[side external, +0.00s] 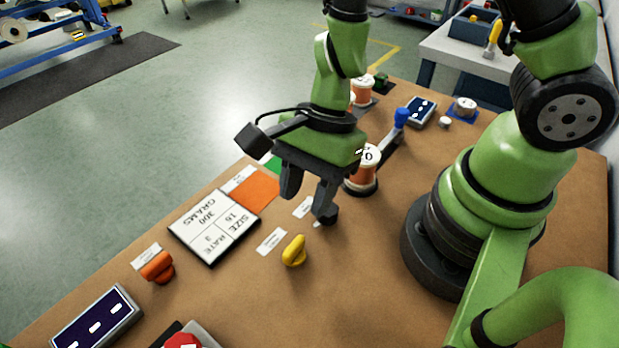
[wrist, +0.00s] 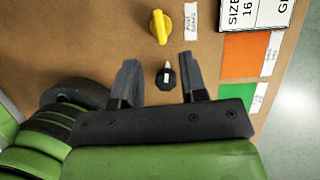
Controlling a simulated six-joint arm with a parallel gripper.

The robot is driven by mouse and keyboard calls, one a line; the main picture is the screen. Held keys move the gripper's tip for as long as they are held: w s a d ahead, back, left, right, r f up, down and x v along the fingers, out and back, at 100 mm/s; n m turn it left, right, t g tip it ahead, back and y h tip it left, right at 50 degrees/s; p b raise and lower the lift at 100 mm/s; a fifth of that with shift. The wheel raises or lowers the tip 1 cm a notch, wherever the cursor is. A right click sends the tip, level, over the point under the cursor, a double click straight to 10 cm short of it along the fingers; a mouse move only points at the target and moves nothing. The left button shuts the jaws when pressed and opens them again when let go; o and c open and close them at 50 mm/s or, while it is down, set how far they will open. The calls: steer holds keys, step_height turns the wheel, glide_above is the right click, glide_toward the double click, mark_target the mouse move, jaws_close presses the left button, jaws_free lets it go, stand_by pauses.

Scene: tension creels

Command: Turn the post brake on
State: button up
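My gripper (side external: 306,205) is open and points down over the brown board (side external: 225,292). In the wrist view a small black knob (wrist: 166,78) with a white pointer mark shows between the two spread fingers, apart from both. In the side view that knob is mostly hidden by the near finger. A yellow knob (side external: 294,251) stands close by with a white label beside it; it also shows in the wrist view (wrist: 160,27). An orange knob (side external: 157,267) stands further left.
A size and rate card (side external: 213,225) and an orange patch (side external: 251,193) lie left of my gripper. A copper-coloured spool (side external: 363,178) and a blue-tipped lever (side external: 401,118) stand behind it. A red button (side external: 183,341) and dark panel (side external: 98,322) are at the front.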

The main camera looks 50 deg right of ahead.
steer(key=shift+d+r, duration=0.25)
steer(key=shift+r, duration=0.35)
step_height(320, 180, up, 11)
steer(key=w+d+n+t, duration=0.1)
steer(key=n+t, duration=0.2)
steer(key=n, duration=0.3)
steer(key=s+d+r+n+t+h, duration=0.2)
steer(key=s+d+r+n+t, duration=0.2)
steer(key=s+d+r+n, duration=0.2)
step_height(320, 180, up, 3)
steer(key=shift+s+d+r+n+h, duration=0.25)
steer(key=shift+d+n, duration=0.45)
steer(key=shift+d, duration=0.4)
